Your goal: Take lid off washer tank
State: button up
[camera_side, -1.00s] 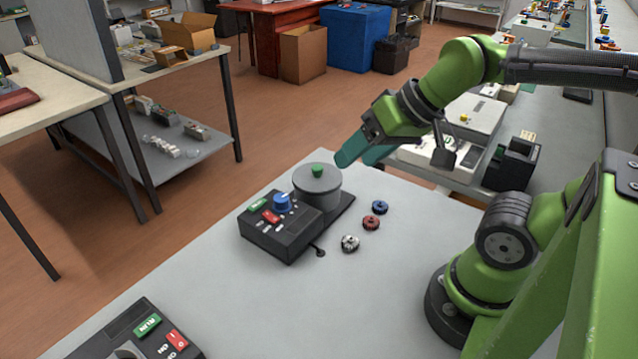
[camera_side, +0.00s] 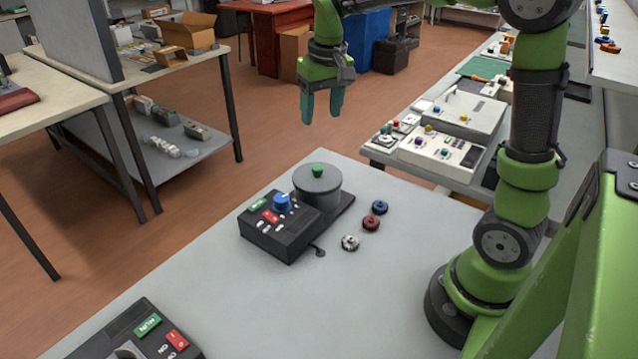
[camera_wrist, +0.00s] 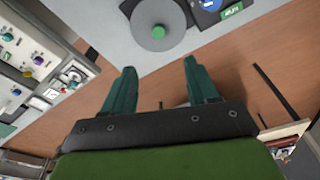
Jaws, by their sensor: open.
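The washer tank (camera_side: 318,198) is a grey cylinder on the black washer unit, near the far edge of the light table. Its round grey lid (camera_side: 317,179) with a green knob (camera_side: 317,170) sits on top. In the wrist view the lid (camera_wrist: 158,22) and knob (camera_wrist: 158,31) show at the top, beyond the fingertips. My gripper (camera_side: 322,120) points down, above and past the tank in the side view, apart from it. Its two green fingers (camera_wrist: 156,66) are open with nothing between them.
The black control box (camera_side: 278,226) with a blue dial stands beside the tank. Several small round parts (camera_side: 372,222) lie to its right. Another black box (camera_side: 135,335) sits at the front left. A side bench with devices (camera_side: 440,148) stands at the right.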

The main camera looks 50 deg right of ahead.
send_over(317, 167)
jog(key=f, duration=0.9)
jog(key=shift+s+a, duration=0.25)
jog(key=shift+s, duration=0.15)
jog(key=shift+w+d+f, duration=0.15)
jog(key=shift+f, duration=1.25)
jog(key=shift+w+d+f, duration=0.1)
jog(key=shift+f, duration=1.25)
grip_shut()
jog(key=shift+r, duration=0.1)
